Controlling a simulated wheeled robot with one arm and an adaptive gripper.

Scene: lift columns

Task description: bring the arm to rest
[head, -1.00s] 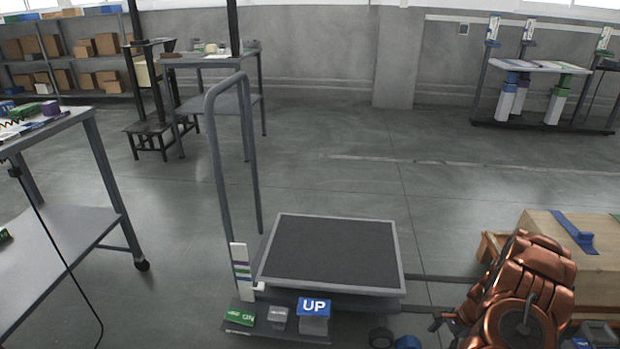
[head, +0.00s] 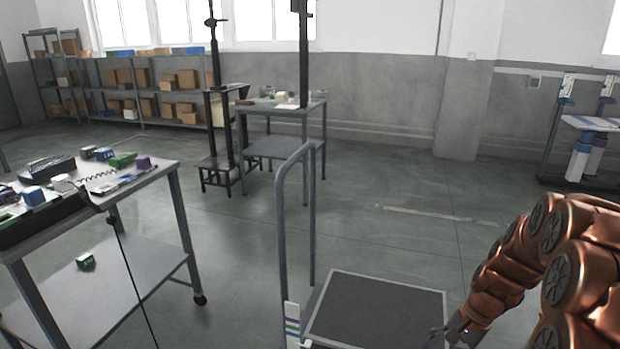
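My copper-coloured arm is folded at the lower right of the head view. The end of my gripper (head: 447,335) shows as a small dark tip just over the right side of the cart platform. It is too small and partly cut off, so I cannot tell whether its fingers are open or shut. No held object is visible at it.
A cart (head: 375,310) with a dark flat deck and upright handle stands in front of me. A workbench (head: 150,180) with small boxes and tools is at left. Shelves (head: 140,92) and a table (head: 275,108) stand behind. Open floor lies between.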

